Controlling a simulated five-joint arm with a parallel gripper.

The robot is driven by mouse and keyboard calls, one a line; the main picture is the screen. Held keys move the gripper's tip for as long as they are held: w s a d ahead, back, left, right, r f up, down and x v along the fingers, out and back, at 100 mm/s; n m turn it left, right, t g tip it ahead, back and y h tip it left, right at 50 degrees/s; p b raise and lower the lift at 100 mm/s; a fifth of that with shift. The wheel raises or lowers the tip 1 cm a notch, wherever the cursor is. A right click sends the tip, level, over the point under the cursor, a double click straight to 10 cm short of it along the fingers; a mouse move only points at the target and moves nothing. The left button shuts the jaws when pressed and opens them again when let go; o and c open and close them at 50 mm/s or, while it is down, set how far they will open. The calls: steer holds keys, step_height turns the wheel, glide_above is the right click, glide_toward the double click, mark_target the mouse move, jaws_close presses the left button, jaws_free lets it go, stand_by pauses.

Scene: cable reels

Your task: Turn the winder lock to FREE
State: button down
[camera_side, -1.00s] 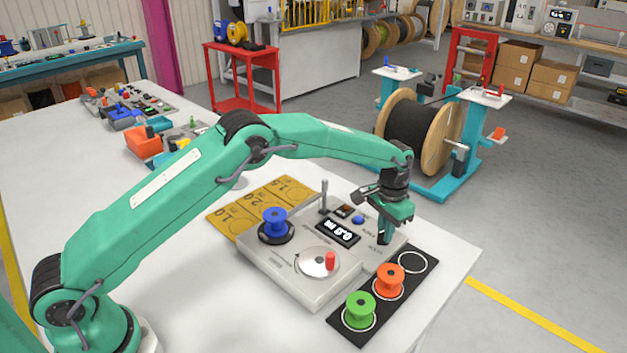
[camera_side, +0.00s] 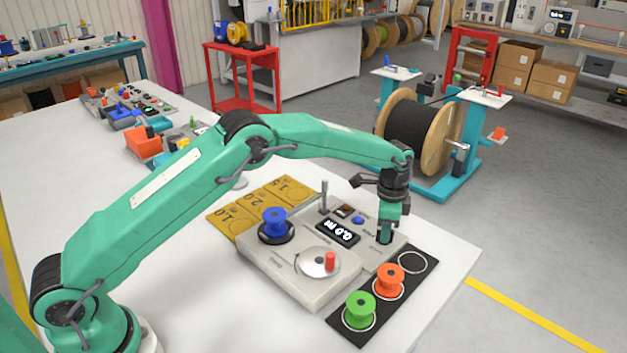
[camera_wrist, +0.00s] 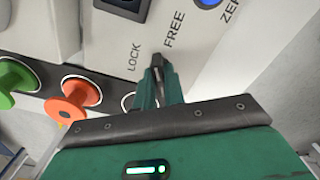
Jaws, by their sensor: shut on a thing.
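The winder (camera_side: 285,283) is a grey box on the white table, with its lock at the right end of the top. My gripper (camera_side: 386,236) points down at that end, its fingers shut on the lock knob. In the wrist view my gripper (camera_wrist: 158,88) covers most of the knob, and the knob's dark tip (camera_wrist: 157,61) shows beyond the fingers. The tip lies between the printed words LOCK (camera_wrist: 133,57) and FREE (camera_wrist: 175,29). The side view hides the knob behind the fingers.
A black strip (camera_side: 347,333) in front of the winder holds a green spool (camera_side: 360,310) and an orange spool (camera_side: 389,280), with one empty ring. A blue spool (camera_side: 275,221) sits on the winder's left. A red-handled crank disc (camera_side: 312,264) is near the front.

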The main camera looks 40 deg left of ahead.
steer(key=shift+m, duration=0.5)
steer(key=shift+r+m, duration=0.1)
steer(key=shift+m, duration=2.8)
steer(key=c, duration=1.5)
jaws_free()
steer(key=shift+r, duration=3.4)
